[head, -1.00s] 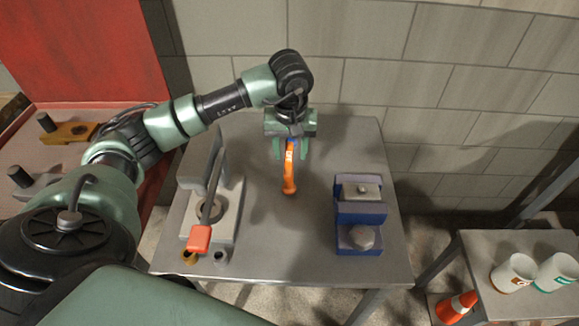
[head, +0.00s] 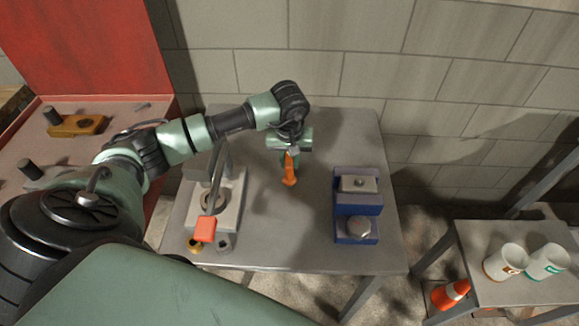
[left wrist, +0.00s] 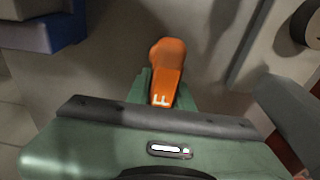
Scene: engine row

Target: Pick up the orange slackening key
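The orange slackening key (head: 289,172) is at my left gripper (head: 289,157), over the back middle of the grey table (head: 275,235). In the left wrist view the key (left wrist: 169,68) sticks out from between the two green fingers of the left gripper (left wrist: 163,92), with a pale letter on its side. The fingers look closed against it on both sides. The key's inner end is hidden by the gripper body. Its height above the table is hard to judge. My right gripper is in neither view.
A grey fixture with a lever and red-orange handle (head: 205,229) stands left on the table. A blue block (head: 355,205) stands right. A side table (head: 500,290) holds two white cups (head: 506,262); an orange cone (head: 450,294) is beside it. A tiled wall is behind.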

